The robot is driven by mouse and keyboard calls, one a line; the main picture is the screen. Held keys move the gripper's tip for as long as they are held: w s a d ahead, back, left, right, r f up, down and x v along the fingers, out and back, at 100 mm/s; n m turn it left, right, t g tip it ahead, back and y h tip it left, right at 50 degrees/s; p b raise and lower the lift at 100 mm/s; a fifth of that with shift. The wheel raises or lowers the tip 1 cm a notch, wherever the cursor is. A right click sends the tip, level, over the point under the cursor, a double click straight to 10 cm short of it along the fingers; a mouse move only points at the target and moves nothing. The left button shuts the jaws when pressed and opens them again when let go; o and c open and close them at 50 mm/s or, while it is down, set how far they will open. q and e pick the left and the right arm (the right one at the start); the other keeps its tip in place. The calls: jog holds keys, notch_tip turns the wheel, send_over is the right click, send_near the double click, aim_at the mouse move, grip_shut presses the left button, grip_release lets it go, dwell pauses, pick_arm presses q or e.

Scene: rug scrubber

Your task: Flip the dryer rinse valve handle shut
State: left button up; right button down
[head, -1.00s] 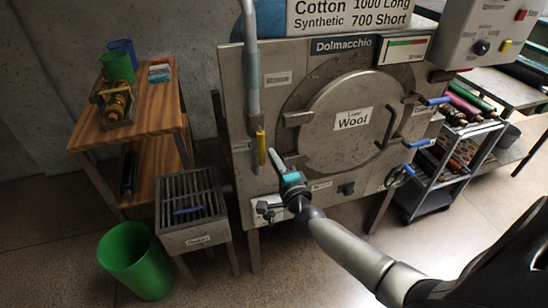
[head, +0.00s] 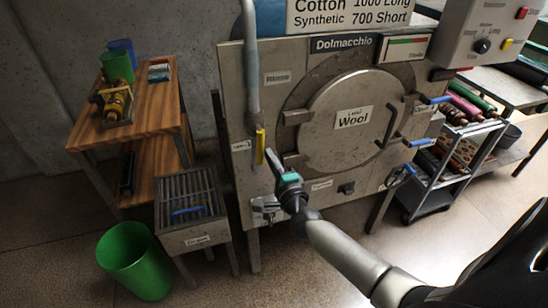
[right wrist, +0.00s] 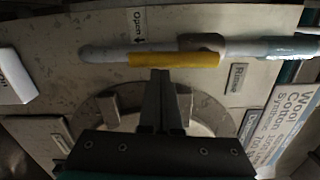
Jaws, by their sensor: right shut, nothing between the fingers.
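The yellow rinse valve handle (head: 260,146) is at the lower end of the grey vertical pipe (head: 251,75) on the front left of the washer. It lies along the pipe's line. In the right wrist view the handle (right wrist: 173,60) runs parallel to the pipe (right wrist: 110,52), just beyond my fingertips. My right gripper (head: 270,153) is shut and empty, its fingertips close to the handle's right side. The right wrist view shows the shut fingers (right wrist: 160,73) pointing at the handle; I cannot tell whether they touch. My left gripper is not in view.
The round washer door (head: 350,120) is right of the gripper, with blue-handled valves (head: 420,143) at its right. A "Rinse" label (head: 277,78) and an arrowed "Open" label (right wrist: 137,24) flank the pipe. A slatted stand (head: 190,205) and green bin (head: 133,260) are at lower left.

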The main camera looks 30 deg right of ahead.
jog(key=m, duration=0.1)
jog(key=a+m+b, duration=0.1)
jog(key=a+m, duration=0.1)
jog(key=shift+w+a+f+m+b, duration=0.2)
jog(key=shift+w+m+b, duration=0.05)
jog(key=shift+m+b, duration=0.15)
jog(key=w+a+r+m, duration=0.1)
jog(key=a+r+m, duration=0.3)
jog(key=m, duration=0.8)
jog(key=shift+w+a+r+t+h, duration=0.2)
jog(key=shift+a+r+t+h, duration=0.15)
jog(key=shift+a, duration=0.3)
jog(key=v, duration=0.7)
jog(key=shift+s, duration=0.3)
jog(key=shift+a, duration=0.15)
